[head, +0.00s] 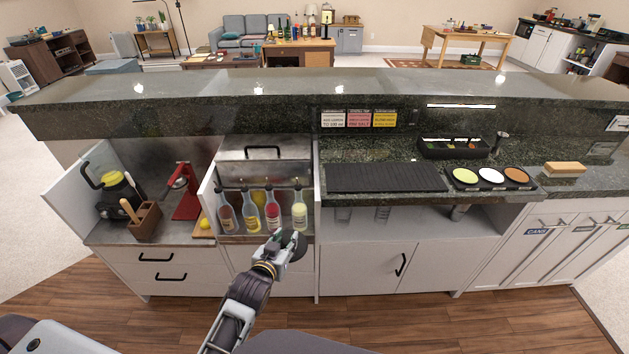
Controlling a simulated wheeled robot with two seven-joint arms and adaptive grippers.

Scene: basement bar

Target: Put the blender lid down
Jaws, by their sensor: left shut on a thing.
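My left gripper (279,247) reaches in from the bottom and is shut on a dark round piece, which looks like the blender lid (298,246). It holds the lid in front of the bottle rail, near the lower edge of the bottle bay. From this angle I cannot tell whether the lid touches anything. The blender (115,193), dark with a yellow part, appears to be the machine standing in the left bay of the counter. My right gripper is not in view.
Several bottles (272,212) stand in the rail just behind the lid. A red juicer (186,192), a wooden utensil block (145,221) and a lemon on a board (204,224) stand to the left. The black mat (385,177) on the right counter is bare.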

